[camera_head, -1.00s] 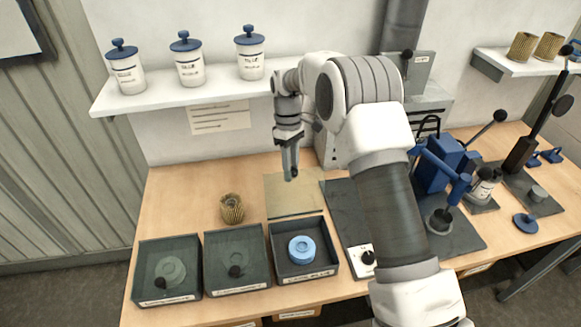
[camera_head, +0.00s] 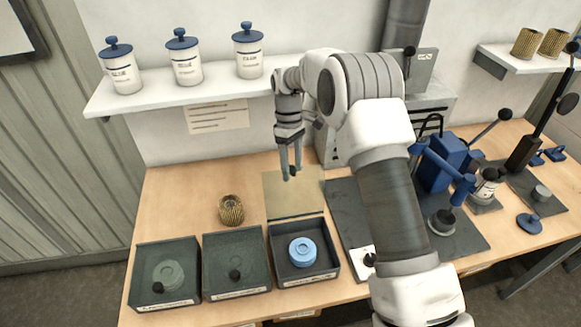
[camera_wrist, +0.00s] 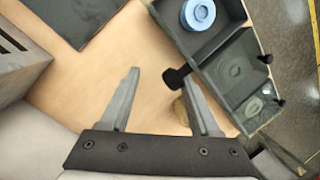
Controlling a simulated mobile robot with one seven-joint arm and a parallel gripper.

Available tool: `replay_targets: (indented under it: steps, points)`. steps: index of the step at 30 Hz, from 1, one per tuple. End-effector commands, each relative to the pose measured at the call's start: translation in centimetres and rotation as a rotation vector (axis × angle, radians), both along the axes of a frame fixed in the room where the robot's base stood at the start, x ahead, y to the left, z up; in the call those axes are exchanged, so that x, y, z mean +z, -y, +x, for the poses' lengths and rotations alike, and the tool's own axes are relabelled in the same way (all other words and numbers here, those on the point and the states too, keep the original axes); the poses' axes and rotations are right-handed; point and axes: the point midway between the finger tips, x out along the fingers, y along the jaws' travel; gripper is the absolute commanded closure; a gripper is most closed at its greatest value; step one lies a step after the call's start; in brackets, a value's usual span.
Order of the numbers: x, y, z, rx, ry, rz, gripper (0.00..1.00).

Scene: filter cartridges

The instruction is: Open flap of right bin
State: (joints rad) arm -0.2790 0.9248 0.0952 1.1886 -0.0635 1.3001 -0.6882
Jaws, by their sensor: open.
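The right bin (camera_head: 333,262) is dark grey and uncovered on top, with a blue round cartridge (camera_head: 302,251) inside. A tan, see-through-looking panel (camera_head: 290,205) rises or lies directly behind its back edge; it looks like the flap swung back, but its tilt is unclear. My gripper (camera_head: 291,176) is open and empty, fingers pointing down over the panel's far part. In the wrist view, a black knob (camera_wrist: 178,77) is close beside the right fingertip of my gripper (camera_wrist: 160,72), not visibly held. The right bin also shows there (camera_wrist: 237,10).
The middle bin (camera_head: 237,292) and left bin (camera_head: 165,302) have covers with black knobs. A ribbed tan filter (camera_head: 231,210) stands behind the middle bin. A dark mat (camera_head: 345,215) lies right of the panel. A shelf (camera_head: 190,88) with several jars is above.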

Motion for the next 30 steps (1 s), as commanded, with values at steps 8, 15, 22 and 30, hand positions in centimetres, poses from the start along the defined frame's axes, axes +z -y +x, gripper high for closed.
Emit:
replay_targets:
  steps: [8,15,22,30]
  points:
    - [0.0,-0.1,0.0,0.002,0.002,0.0,0.38]
    - [0.1,-0.3,-0.1,0.003,-0.001,0.002,0.38]
    - [0.5,-0.4,0.0,0.004,0.0,0.003,0.38]
    - [5.2,-0.8,1.3,0.004,0.004,0.005,0.38]
